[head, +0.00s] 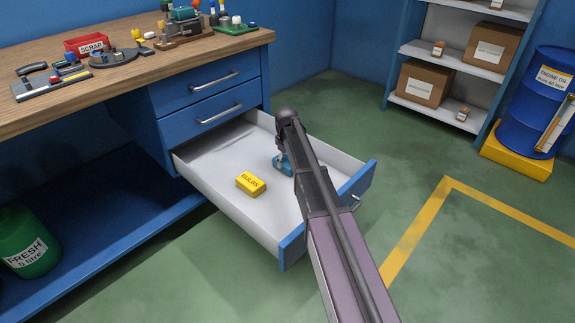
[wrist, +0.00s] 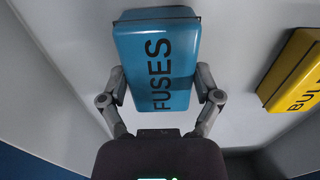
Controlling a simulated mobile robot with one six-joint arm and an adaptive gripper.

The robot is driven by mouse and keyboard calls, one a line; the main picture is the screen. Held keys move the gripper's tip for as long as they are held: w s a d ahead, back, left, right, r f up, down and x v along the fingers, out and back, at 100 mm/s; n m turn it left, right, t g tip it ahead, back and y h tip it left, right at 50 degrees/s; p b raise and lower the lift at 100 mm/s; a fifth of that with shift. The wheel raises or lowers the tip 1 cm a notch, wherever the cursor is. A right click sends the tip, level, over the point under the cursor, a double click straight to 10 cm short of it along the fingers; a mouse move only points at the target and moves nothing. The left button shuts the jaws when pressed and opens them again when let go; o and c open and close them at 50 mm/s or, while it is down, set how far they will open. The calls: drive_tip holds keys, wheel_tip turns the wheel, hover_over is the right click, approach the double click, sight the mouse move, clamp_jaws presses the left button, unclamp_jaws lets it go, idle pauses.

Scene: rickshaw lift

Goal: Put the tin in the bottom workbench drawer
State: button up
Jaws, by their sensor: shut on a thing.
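A blue tin marked FUSES (wrist: 158,55) is between the two fingers of my gripper (wrist: 162,80), which is shut on its sides. In the head view the tin (head: 283,166) is inside the open bottom drawer (head: 222,158), partly hidden by my arm. I cannot tell whether it touches the drawer floor. A yellow tin (head: 251,183) lies on the drawer floor to its left; its label seems to read BULBS. It also shows at the right of the wrist view (wrist: 293,72).
Two upper drawers (head: 213,107) of the blue workbench are shut. Tools, a red SCRAP box (head: 88,44) and a vise (head: 183,25) stand on the worktop. A shelf (head: 450,58) with boxes and a blue drum (head: 532,105) stand at the back right. The floor right of the drawer is clear.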

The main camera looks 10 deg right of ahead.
sight(287, 160)
drive_tip(key=shift+f, duration=0.25)
drive_tip(key=o, duration=1)
drive_tip(key=shift+o, duration=0.2)
drive_tip(key=shift+r, duration=0.2)
wheel_tip(287, 160, up, 12)
drive_tip(key=p, duration=1.2)
drive_tip(key=s+m, duration=0.7)
drive_tip(key=s, duration=2.2)
drive_tip(key=shift+s, duration=0.2)
drive_tip(key=shift+d, duration=0.1)
